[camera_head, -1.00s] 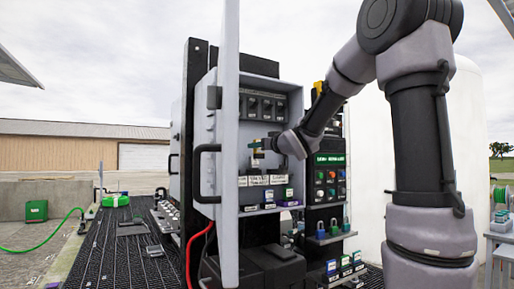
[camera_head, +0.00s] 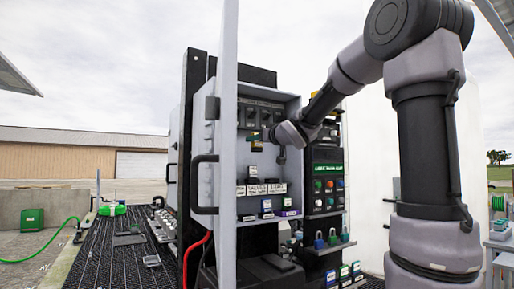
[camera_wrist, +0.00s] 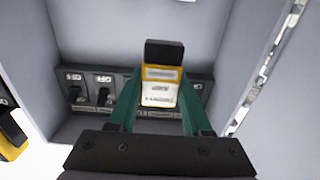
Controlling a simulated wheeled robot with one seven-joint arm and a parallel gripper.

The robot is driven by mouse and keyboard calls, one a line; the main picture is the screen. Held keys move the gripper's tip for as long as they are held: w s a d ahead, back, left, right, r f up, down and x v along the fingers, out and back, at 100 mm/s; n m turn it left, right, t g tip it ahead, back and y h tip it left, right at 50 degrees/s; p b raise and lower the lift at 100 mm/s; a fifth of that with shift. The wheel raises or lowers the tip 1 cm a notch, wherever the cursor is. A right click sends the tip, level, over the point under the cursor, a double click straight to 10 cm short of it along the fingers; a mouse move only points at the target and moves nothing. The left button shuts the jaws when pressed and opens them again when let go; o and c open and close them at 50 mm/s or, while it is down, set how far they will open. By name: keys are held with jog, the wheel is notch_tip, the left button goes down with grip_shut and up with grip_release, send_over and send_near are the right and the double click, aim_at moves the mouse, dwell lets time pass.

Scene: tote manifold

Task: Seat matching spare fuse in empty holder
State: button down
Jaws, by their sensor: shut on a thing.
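My gripper (camera_wrist: 160,95) is shut on a fuse (camera_wrist: 160,75) with a black end, a yellow band and a white label; its print is too small to read. The green fingers hold it from both sides in the wrist view. Behind it is a dark holder strip (camera_wrist: 130,78) with labelled positions, two with dark levers or handles showing. The fuse covers part of this strip, and I cannot tell which position is empty. In the head view the gripper (camera_head: 254,142) is inside the open grey cabinet (camera_head: 289,101), just below the row of holders (camera_head: 262,113).
The open cabinet door (camera_head: 228,150) stands edge-on to the left of the gripper. A lower shelf holds white-labelled bins (camera_head: 262,189) and small coloured blocks (camera_head: 287,203). A button panel (camera_head: 328,184) and padlocks (camera_head: 331,238) are to the right. A yellow-black part (camera_wrist: 12,132) shows at the wrist view's left edge.

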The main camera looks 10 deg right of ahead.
jog(key=shift+r, duration=3.15)
jog(key=shift+f, duration=0.15)
